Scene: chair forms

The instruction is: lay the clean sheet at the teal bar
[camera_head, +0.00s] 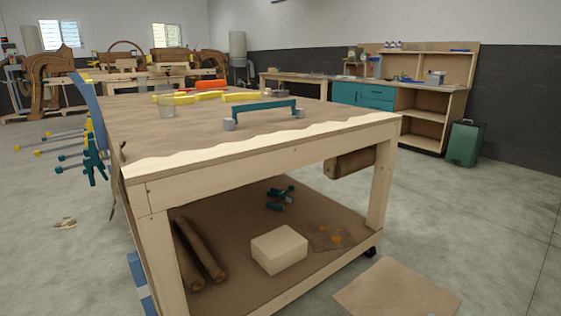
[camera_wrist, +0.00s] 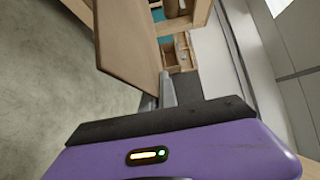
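The teal bar (camera_head: 264,108) stands on grey end blocks on the brown-covered bench top, near its front edge. A plain tan sheet (camera_head: 393,289) without visible stains shows at the lower right of the head view, its lower part cut off. In the wrist view a flat brown sheet (camera_wrist: 128,42) extends away from my grey fingers (camera_wrist: 160,93), which appear shut on its near edge; the grip is partly hidden by my purple gripper body. My gripper is outside the head view. A sheet with orange spots (camera_head: 327,237) lies on the bench's lower shelf.
The workbench (camera_head: 270,150) has a wavy pale front edge. Yellow tools (camera_head: 180,99) and a clear cup (camera_head: 167,105) stand farther back on it. Brown rolls (camera_head: 200,250) and a pale block (camera_head: 279,249) occupy the shelf. The bench top in front of the bar is bare.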

